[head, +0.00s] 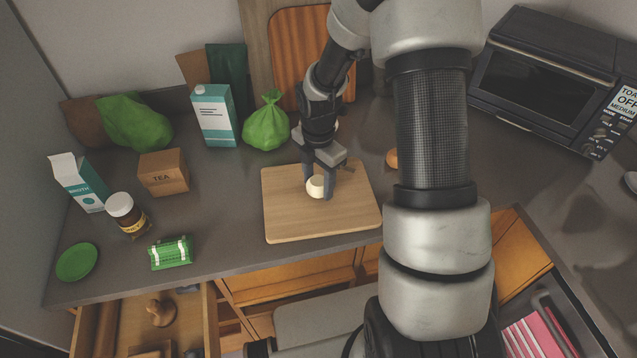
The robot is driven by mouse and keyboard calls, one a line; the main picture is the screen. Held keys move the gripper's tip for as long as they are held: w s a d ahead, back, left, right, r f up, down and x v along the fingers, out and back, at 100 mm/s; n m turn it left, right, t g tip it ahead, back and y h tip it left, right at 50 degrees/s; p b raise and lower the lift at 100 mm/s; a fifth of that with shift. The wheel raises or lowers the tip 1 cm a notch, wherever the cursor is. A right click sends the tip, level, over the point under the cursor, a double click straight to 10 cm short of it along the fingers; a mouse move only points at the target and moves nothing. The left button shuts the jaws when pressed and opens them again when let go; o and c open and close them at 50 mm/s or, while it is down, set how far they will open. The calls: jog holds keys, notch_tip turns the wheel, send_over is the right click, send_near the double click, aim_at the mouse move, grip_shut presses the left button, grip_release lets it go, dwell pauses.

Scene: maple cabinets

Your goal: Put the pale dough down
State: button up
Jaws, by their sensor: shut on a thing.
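The pale dough (316,186) is a small cream-coloured lump in the head view. My gripper (319,187) is shut on it, with a dark finger on either side, pointing down over the wooden cutting board (285,222). The dough is at or just above the board's upper middle; I cannot tell whether it touches the wood. The bare front and left parts of the board are in view. My arm hides the counter to the right of the board.
A green bag (266,122), tea box (163,172), brown jar (126,213), green packet (171,253) and green plate (77,262) stand left of the board. A toaster oven (545,80) is at the right. An open drawer (208,318) juts out below the counter's front edge.

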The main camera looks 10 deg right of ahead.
jog(key=shift+f, duration=0.4)
jog(key=shift+f, duration=0.25)
jog(key=o, duration=1.1)
jog(key=shift+r, duration=0.1)
